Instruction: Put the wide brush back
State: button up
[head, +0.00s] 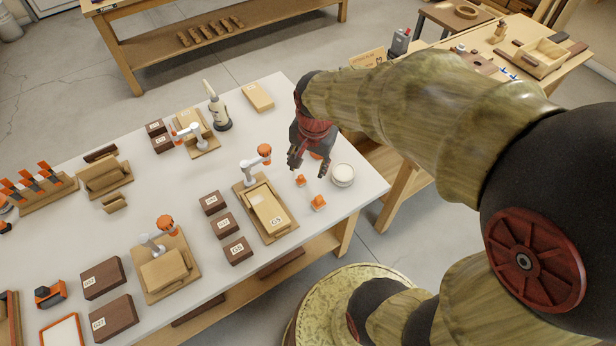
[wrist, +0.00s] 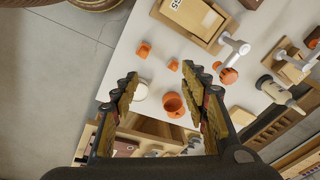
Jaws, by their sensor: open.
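My gripper (head: 298,163) is open and empty above the right end of the white bench. In the wrist view its fingers (wrist: 159,76) are spread, with an orange pot (wrist: 174,103) below and between them. The pot is mostly hidden behind my gripper in the head view. Two small orange pieces (head: 300,180) (head: 318,203) lie near the bench's right edge; they also show in the wrist view (wrist: 143,50) (wrist: 173,65). A white round tub (head: 342,172) stands beside them. I cannot make out for certain which thing is the wide brush.
A wooden stand with a white and orange lamp-like arm (head: 250,164) and a labelled box (head: 268,210) stands left of my gripper. A cream bottle-shaped tool (head: 216,108) stands behind. A rack of orange-tipped things (head: 32,188) is far left.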

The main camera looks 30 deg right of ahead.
jog(key=s+a+r+n+t, duration=0.3)
jog(key=s+a+r+n, duration=0.4)
jog(key=s+r+n, duration=0.3)
notch_tip(320, 180, up, 3)
jog(key=shift+s+f+n, duration=0.1)
jog(key=shift+s+n, duration=0.25)
jog(key=shift+n, duration=0.15)
